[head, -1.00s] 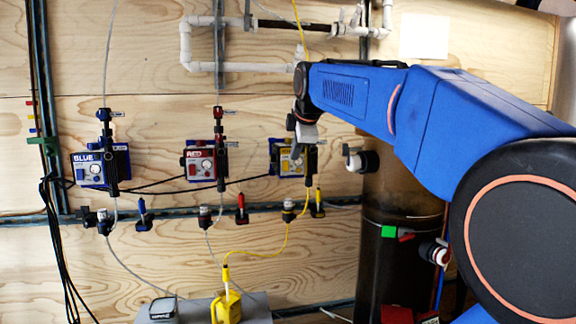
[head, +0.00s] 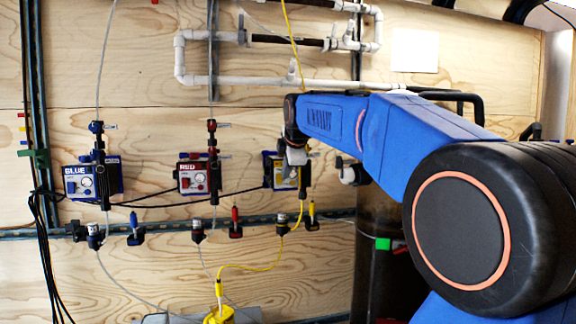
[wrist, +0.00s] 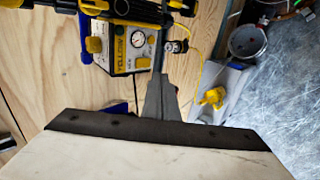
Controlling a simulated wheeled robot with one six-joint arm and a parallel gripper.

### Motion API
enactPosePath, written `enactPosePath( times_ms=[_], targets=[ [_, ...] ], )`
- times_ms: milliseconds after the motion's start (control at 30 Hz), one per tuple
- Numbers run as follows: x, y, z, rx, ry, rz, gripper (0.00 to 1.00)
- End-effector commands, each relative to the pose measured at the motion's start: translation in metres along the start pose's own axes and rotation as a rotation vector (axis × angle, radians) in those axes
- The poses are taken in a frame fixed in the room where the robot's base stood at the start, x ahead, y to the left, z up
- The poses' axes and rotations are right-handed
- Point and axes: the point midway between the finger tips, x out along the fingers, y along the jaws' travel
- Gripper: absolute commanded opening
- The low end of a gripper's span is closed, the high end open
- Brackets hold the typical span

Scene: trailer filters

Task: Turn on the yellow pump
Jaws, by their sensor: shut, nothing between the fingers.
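The yellow pump (head: 280,173) is mounted on the plywood wall, right of the other two pumps. In the head view my gripper (head: 297,165) is in front of its right side and hides part of it.
The red pump (head: 197,177) and blue pump (head: 90,182) hang to the left. Below are a rail with red, blue and yellow valve handles (head: 312,214) and hoses. A dark cylinder (head: 375,260) stands at the right. A yellow-topped container (head: 218,315) is at the bottom.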

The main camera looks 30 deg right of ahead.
Motion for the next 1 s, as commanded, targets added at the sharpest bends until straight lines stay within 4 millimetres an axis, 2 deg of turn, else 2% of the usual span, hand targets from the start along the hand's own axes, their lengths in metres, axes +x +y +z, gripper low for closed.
enactPosePath(
  times_ms=[233, 400, 633, 1000],
  targets=[
    [0.045, 0.0, 0.0, 0.0, 0.0, -0.002, 0.0],
    [0.063, 0.014, 0.0, 0.0, 0.0, 0.0, 0.0],
    [0.074, 0.023, 0.0, 0.0, 0.0, 0.001, 0.0],
    [0.076, 0.024, 0.0, 0.0, 0.0, 0.001, 0.0]
  ],
)
